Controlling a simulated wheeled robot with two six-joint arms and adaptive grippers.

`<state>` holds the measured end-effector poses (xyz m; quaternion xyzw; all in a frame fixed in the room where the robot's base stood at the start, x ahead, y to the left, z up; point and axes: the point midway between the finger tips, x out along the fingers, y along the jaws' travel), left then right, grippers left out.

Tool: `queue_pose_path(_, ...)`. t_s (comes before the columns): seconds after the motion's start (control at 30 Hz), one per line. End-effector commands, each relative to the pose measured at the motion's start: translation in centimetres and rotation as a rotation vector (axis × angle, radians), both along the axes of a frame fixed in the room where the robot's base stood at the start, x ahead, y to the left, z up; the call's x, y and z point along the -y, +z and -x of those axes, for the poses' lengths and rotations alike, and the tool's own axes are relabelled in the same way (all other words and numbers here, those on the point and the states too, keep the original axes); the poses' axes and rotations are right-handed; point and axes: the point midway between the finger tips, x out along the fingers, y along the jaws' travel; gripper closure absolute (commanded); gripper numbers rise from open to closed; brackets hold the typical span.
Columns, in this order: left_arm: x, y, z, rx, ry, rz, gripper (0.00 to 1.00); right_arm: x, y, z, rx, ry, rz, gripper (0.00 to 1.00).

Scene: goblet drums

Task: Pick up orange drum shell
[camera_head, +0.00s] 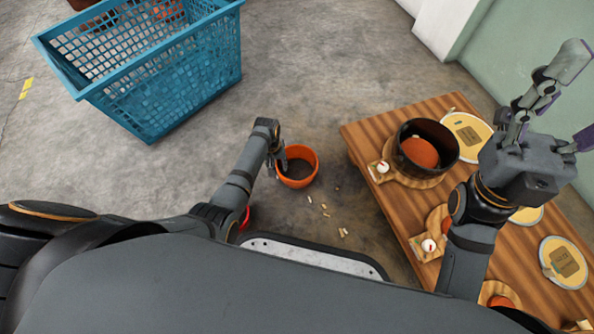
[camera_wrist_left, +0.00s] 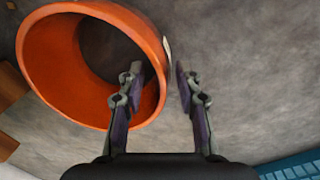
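An orange drum shell (camera_head: 312,170), a hollow ring with a dark inside, stands on the concrete floor in the head view. It fills the upper left of the left wrist view (camera_wrist_left: 45,60). My left gripper (camera_head: 279,163) is at the shell's left rim. In the left wrist view its fingers (camera_wrist_left: 158,78) are apart, one over the shell's opening and one outside, with the rim between them. I see no firm grip on the wall. My right gripper (camera_head: 566,108) is raised over the table, fingers spread and empty.
A blue plastic basket (camera_head: 160,90) with orange items inside stands at the upper left. A striped wooden table (camera_head: 372,135) at the right holds a dark drum shell (camera_head: 443,134), round yellow-white discs and small boards. Small pale bits (camera_head: 325,208) lie on the floor.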

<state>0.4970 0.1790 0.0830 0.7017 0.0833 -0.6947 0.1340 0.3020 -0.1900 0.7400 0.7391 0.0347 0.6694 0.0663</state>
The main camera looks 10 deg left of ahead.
Motion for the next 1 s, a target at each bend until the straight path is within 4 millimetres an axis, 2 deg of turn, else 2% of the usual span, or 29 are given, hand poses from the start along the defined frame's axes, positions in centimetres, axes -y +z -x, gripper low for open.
queue_pose_path(0.1, 0.0, 0.2, 0.0, 0.001, 0.0, 0.0, 0.67, 0.0, 0.3, 0.1, 0.004, 0.001, 0.0, 0.46)
queue_pose_path(0.3, 0.0, 0.2, 0.0, 0.0, 0.0, 0.0, 0.94, 0.0, 0.4, 0.2, 0.004, 0.0, -0.001, 0.46)
queue_pose_path(0.37, 0.0, 0.2, 0.0, 0.0, 0.0, 0.0, 1.0, 0.0, 0.4, 0.2, 0.004, 0.0, -0.001, 0.46)
queue_pose_path(0.8, 0.0, 0.3, 0.0, 0.001, 0.0, 0.001, 1.0, 0.1, 0.5, 0.1, 0.006, -0.002, -0.006, 0.46)
queue_pose_path(1.0, 0.0, 2.2, -0.1, 0.002, 0.0, 0.0, 1.0, 0.2, 1.9, 0.2, 0.008, 0.003, -0.009, 0.46)
